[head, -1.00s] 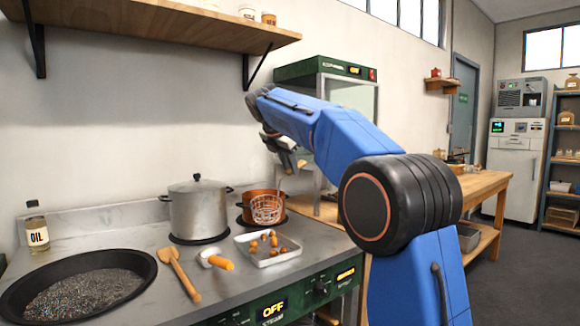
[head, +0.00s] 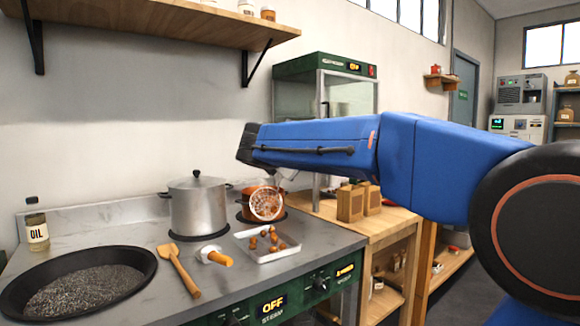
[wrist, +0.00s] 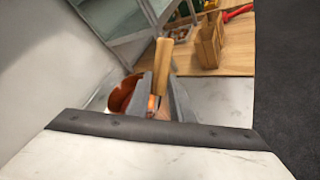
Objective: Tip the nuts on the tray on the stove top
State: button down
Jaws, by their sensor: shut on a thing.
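The white tray (head: 268,258) lies on the stove top (head: 220,280) with several brown nuts (head: 274,238) in it. A wire basket (head: 266,204) hangs behind and above the tray, in front of the copper pot. It is tilted, its round face turned toward the head camera; I cannot tell whether it holds anything. My gripper (wrist: 160,98) is shut on the basket's wooden handle (wrist: 163,58) in the wrist view. In the head view my arm mostly hides the gripper.
A lidded steel pot (head: 198,208) and a copper pot (head: 254,188) stand at the back. A wooden spatula (head: 181,272), an orange-handled tool (head: 218,258), an oil bottle (head: 37,230) and a dark pan (head: 148,264) are left.

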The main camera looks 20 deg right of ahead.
jog(key=s+a+f+m+t+h, duration=0.4)
jog(key=s+f+t+h, duration=0.3)
jog(key=s+f, duration=0.3)
jog(key=shift+s+t, duration=0.4)
jog(key=shift+s, duration=0.7)
dwell(0.7)
